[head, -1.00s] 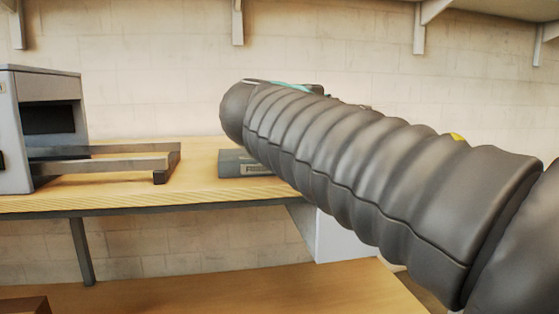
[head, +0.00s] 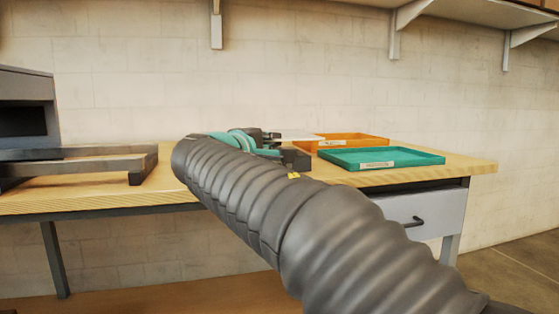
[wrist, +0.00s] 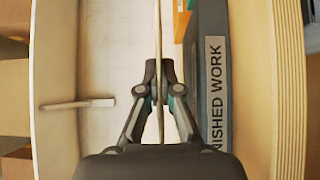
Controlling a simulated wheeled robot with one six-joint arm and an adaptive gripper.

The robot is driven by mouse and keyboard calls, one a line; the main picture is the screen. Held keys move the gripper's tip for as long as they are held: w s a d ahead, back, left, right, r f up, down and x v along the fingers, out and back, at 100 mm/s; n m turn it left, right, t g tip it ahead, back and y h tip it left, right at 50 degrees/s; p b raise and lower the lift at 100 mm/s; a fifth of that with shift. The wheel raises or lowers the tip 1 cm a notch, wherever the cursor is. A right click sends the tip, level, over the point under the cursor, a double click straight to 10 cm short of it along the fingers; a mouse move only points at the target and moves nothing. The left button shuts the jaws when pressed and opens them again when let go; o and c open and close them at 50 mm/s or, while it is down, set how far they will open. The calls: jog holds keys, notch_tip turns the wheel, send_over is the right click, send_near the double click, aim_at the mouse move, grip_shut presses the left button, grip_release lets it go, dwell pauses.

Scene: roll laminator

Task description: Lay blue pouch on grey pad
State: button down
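My gripper (head: 268,138) is shut on a thin flat sheet, which I take to be the pouch (head: 303,137). The sheet looks whitish and about level in the head view; no blue shows on it. In the wrist view my gripper (wrist: 158,88) pinches the pouch, seen edge-on as a thin pale line (wrist: 158,35). A dark grey slab, likely the grey pad (wrist: 213,45), reads "...NISHED WORK" and lies right of the fingers there, apart from the pouch. In the head view the grey pad (head: 297,159) is mostly hidden behind my arm.
An orange tray (head: 372,139) and a teal tray (head: 428,158) stand on the right of the wooden table (head: 478,166). The grey laminator (head: 28,88), with its rails (head: 105,151), is at the left. Shelf brackets (head: 404,22) hang above. Table is bare between rails and arm.

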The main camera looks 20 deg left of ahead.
aim_at(272, 160)
jog(key=shift+w+f, duration=0.3)
jog(key=shift+f, duration=0.05)
jog(key=shift+f+b, duration=0.4)
jog(key=shift+f, duration=1.4)
jog(key=shift+f, duration=0.2)
jog(key=c, duration=1.3)
grip_release()
jog(key=shift+r, duration=0.15)
